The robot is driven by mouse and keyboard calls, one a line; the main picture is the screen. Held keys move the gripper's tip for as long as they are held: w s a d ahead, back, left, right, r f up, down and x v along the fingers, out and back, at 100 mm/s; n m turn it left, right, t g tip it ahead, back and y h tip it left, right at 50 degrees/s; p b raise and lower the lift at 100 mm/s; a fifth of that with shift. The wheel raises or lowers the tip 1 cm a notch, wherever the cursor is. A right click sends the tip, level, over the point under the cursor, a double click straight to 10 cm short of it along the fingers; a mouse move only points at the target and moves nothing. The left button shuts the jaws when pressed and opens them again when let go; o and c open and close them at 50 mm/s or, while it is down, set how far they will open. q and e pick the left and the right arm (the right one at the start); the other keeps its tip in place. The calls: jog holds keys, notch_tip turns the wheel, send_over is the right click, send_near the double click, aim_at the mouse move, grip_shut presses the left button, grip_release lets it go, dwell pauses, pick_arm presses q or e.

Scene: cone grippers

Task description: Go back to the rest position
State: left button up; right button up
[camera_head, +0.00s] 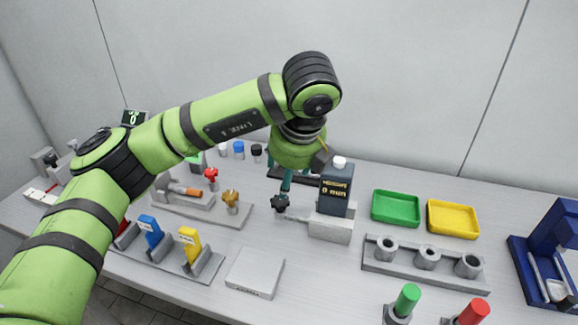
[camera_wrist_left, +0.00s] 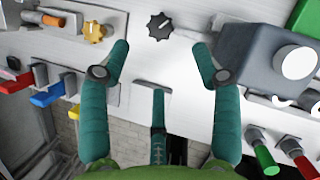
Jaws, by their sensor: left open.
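My left arm reaches in from the left of the head view and bends down over the bench. My left gripper (camera_head: 284,186) hangs above the bench, just left of a dark bottle-like unit (camera_head: 336,184) with a white cap. In the left wrist view its teal fingers (camera_wrist_left: 160,52) are spread apart with nothing between them. A black knob (camera_wrist_left: 159,26) lies beyond the fingertips; it also shows in the head view (camera_head: 281,204) below the gripper. My right gripper is not in view.
Red (camera_head: 211,174) and brass (camera_head: 231,197) valve handles stand left of the gripper. Blue (camera_head: 150,231) and yellow (camera_head: 190,241) pieces sit in a front rack. Green (camera_head: 396,222) and yellow (camera_head: 453,232) trays, a holed grey rack (camera_head: 405,269) and a blue stand (camera_head: 553,248) are right.

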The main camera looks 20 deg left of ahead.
pick_arm(q)
jog(key=shift+v, duration=0.85)
